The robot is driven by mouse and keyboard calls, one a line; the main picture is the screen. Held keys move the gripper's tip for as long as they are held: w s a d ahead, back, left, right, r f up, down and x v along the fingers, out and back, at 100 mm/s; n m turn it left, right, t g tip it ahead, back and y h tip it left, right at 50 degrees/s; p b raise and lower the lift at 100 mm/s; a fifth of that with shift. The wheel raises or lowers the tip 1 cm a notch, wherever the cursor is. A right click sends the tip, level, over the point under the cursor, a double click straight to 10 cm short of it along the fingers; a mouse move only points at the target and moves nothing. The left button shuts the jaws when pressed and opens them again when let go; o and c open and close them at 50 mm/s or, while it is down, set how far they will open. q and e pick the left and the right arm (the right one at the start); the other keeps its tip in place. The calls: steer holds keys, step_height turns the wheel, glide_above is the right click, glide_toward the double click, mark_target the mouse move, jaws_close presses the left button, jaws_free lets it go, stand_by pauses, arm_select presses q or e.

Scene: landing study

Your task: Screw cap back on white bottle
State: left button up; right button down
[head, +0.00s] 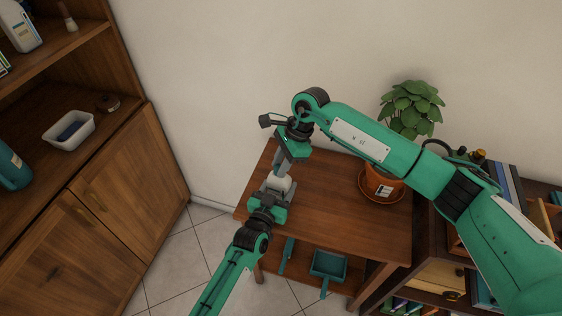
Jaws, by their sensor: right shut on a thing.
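The white bottle (279,182) stands on the small wooden table (325,210), near its left side. My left gripper (276,188) reaches in from below with its fingers on either side of the bottle; I cannot tell whether they press on it. My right gripper (285,168) points down right above the bottle's top and is shut on the cap, which its fingers hide. I cannot tell whether the cap touches the bottle's neck.
A potted plant (410,110) in an orange pot stands at the table's back right, under my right arm. A teal dustpan (328,265) lies on the lower shelf. A wooden cabinet (120,215) stands on the left. The table's middle is clear.

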steer(key=shift+f, duration=0.2)
arm_select(q)
jaws_close()
arm_select(e)
steer(key=shift+m+t, duration=0.7)
steer(key=shift+m, duration=1.1)
steer(key=c, duration=1.2)
jaws_free()
steer(key=shift+s+r, duration=0.1)
steer(key=shift+r, duration=2.15)
steer(key=shift+c, duration=0.2)
